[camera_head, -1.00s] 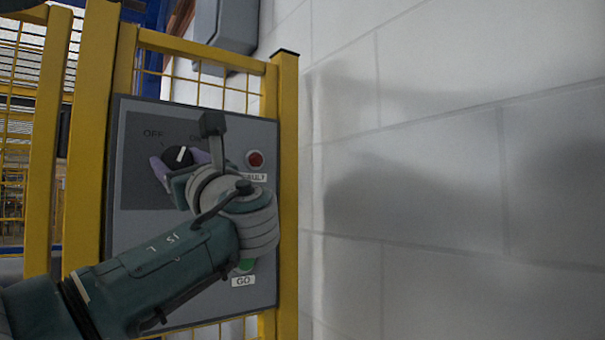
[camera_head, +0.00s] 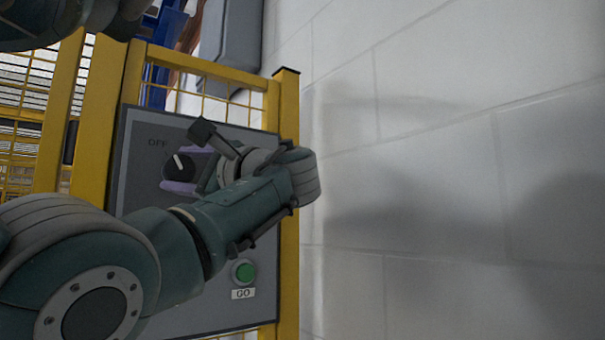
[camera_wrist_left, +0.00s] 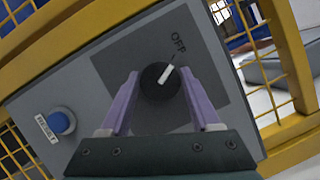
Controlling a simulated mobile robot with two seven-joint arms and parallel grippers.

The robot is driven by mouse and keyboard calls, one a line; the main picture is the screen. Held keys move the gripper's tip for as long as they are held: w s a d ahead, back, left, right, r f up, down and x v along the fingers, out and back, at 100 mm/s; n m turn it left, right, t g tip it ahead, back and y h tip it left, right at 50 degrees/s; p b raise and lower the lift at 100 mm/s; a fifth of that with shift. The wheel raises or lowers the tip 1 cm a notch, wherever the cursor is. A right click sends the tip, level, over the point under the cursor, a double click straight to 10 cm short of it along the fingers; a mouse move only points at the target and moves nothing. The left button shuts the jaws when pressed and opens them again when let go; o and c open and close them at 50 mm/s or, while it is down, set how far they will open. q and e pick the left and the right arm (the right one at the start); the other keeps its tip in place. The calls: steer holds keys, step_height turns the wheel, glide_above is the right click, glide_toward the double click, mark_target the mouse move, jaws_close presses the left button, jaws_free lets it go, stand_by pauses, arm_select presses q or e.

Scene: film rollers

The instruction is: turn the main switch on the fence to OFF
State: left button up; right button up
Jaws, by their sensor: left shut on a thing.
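The main switch is a round black knob (camera_head: 177,169) with a white pointer line, on a dark plate of the grey control panel (camera_head: 135,190) on the fence. Its pointer slants up and left towards the OFF label (camera_head: 158,143). The wrist view shows the knob (camera_wrist_left: 154,91) with its pointer aimed near OFF (camera_wrist_left: 178,43). My left gripper (camera_head: 183,170) has its purple fingers on opposite sides of the knob, shut on it; the fingers also show in the wrist view (camera_wrist_left: 160,98). My left arm hides the other position label in the head view. My right gripper is not in view.
A green GO button (camera_head: 244,271) sits low on the panel, near my arm. A blue button (camera_wrist_left: 62,122) shows on the panel in the wrist view. Yellow fence posts (camera_head: 287,110) frame the panel. A pale block wall (camera_head: 430,150) stands to the right.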

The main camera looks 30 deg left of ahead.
arm_select(q)
steer(key=shift+n, duration=0.7)
steer(key=o, duration=1.4)
steer(key=d, duration=0.6)
steer(key=s+d+f, duration=0.1)
steer(key=d, duration=0.2)
steer(key=shift+d+p, duration=0.35)
steer(key=shift+d, duration=0.05)
